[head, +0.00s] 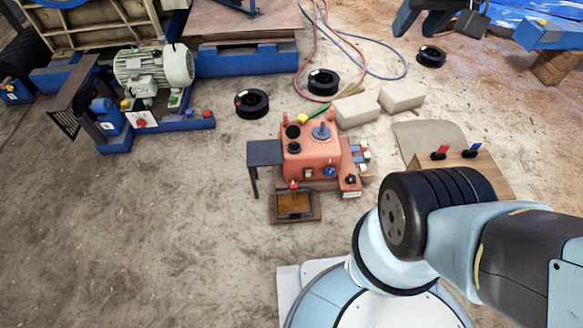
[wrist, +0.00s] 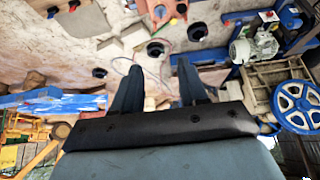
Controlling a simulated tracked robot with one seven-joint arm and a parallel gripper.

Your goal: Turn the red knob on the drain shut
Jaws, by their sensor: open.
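A small red knob (head: 293,185) shows in the head view on the drain at the front of the orange-red machine (head: 305,150). It sits just above a shallow brown tray (head: 274,213) on the ground; its exact turn position is too small to tell. In the wrist view, part of the orange-red machine (wrist: 168,8) shows at the top edge, and the drain knob cannot be made out. My gripper (wrist: 158,66) is open and empty in the wrist view, its two fingers apart and well away from the machine. The head view does not show my gripper's fingers.
A grey side table (head: 265,153) adjoins the machine's left. Pale blocks (head: 357,110), black reels (head: 252,103) and hoses lie behind. The ground at front left is clear.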

